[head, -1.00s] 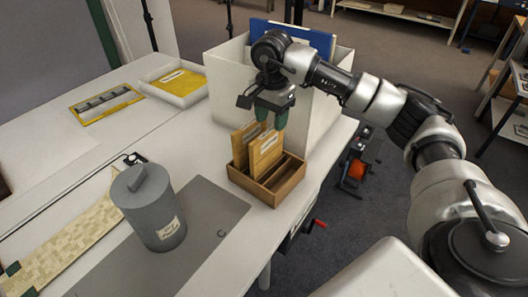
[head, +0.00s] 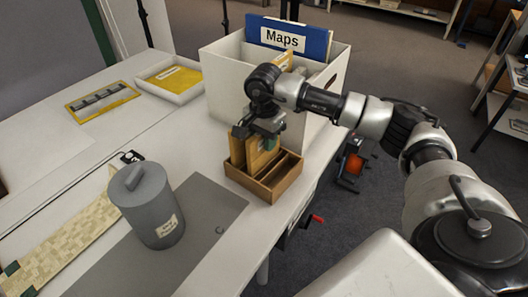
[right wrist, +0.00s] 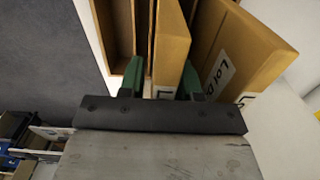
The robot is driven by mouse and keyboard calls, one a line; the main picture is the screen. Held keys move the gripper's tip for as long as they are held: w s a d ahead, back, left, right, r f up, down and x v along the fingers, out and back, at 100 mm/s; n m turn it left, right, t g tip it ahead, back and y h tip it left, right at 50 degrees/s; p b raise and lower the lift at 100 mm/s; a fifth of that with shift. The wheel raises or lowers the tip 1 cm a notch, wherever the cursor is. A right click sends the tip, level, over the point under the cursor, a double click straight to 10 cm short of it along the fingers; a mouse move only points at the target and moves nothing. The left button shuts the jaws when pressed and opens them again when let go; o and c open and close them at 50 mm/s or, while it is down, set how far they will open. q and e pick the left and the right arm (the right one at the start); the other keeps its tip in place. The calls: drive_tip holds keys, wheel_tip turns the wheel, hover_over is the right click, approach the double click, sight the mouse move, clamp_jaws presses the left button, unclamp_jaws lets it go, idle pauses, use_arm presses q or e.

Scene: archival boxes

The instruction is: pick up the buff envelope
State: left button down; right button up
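Two buff envelopes stand upright in a small wooden rack (head: 262,190) at the table's right edge. The front buff envelope (head: 260,161) is nearer the rack's empty slots; the back one (head: 237,152) is to its left. My right gripper (head: 268,142) is lowered over the front envelope. In the right wrist view its green fingers (right wrist: 162,80) are on either side of the front envelope (right wrist: 172,45), with a gap visible on the left, so it looks open. The labelled back envelope (right wrist: 238,55) lies outside the right finger. My left gripper is not in view.
A white box (head: 222,82) with a blue "Maps" folder (head: 290,38) stands just behind the rack. A grey lidded canister (head: 150,210) is on the grey mat (head: 205,215) to the left. A shallow tray with a yellow folder (head: 172,78) is farther back.

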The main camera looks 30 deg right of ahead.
clamp_jaws()
drive_tip(key=shift+r, duration=0.15)
